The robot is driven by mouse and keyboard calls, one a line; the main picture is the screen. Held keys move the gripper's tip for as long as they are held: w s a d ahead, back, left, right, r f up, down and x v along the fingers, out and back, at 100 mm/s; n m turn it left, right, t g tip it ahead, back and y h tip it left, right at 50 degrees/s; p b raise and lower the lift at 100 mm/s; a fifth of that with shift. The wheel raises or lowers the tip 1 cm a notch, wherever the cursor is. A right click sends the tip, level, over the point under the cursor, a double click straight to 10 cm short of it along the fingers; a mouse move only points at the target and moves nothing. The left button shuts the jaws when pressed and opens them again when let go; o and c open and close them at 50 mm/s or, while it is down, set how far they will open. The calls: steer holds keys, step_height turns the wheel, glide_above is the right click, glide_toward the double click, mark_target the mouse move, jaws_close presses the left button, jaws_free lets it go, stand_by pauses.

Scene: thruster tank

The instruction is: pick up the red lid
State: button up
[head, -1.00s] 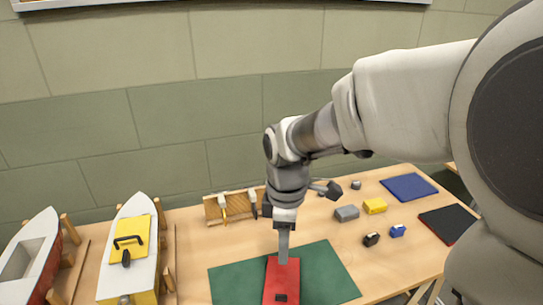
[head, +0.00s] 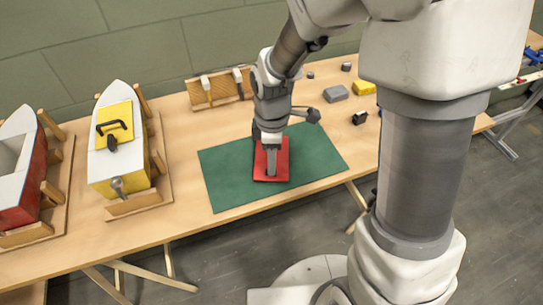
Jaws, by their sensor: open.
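The red lid (head: 282,163) lies flat on the green mat (head: 228,183) on the wooden table. My gripper (head: 271,172) points down over the lid, with its fingers in front of the lid's middle in the head view. The jaws are open. My wrist covers the far part of the lid, and any handle on it is hidden. I cannot tell whether the fingertips touch the lid.
A boat with a yellow hatch (head: 114,125) stands in a wooden cradle at the left. A red and white boat (head: 25,170) is beside it. A wooden tool rack (head: 218,88) stands behind the mat. A grey block (head: 335,94) and a yellow block (head: 362,87) lie at the back right.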

steer(key=shift+f+b, duration=0.3)
steer(key=shift+f, duration=1.3)
steer(key=shift+c, duration=0.3)
jaws_close()
